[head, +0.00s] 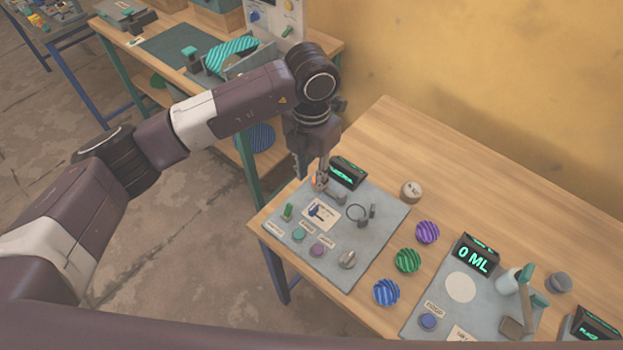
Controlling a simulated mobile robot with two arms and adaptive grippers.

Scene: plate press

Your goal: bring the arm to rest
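My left arm reaches in from the left in the head view. Its gripper (322,178) points down over the back of a grey panel (373,247) on the wooden table, close to a small dark display (347,172). The fingers are small and partly merged with what is behind them, so I cannot tell whether they are open or shut or touch the panel. No held object can be made out. My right gripper is not in view.
A second panel has a "0 ML" display (476,255). Another bench (165,28) stands behind the arm.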

